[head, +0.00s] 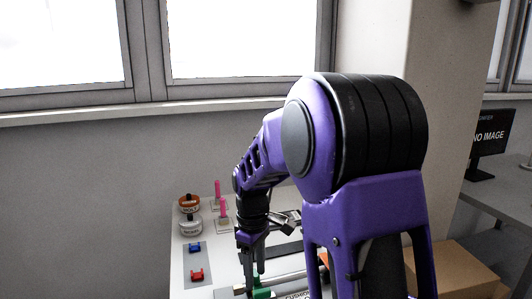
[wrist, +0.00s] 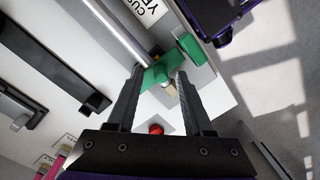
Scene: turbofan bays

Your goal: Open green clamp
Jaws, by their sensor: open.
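The green clamp (wrist: 198,48) shows in the wrist view at the end of a shiny metal bar (wrist: 112,27). Its green body reaches down between my fingers, with a small brass-coloured piece near its lower end. In the head view the green clamp (head: 262,293) shows at the bottom edge, partly hidden by my arm. My gripper (wrist: 160,73) is open, its two fingertips apart on either side of the clamp's lower green part. Whether a finger touches it I cannot tell. In the head view my gripper (head: 252,268) points down just above the clamp.
Red (head: 197,274) and blue (head: 195,247) pieces lie on a grey plate at the left. A black bracket (wrist: 52,62) lies beside the bar. A cardboard box (head: 450,268) is at the right.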

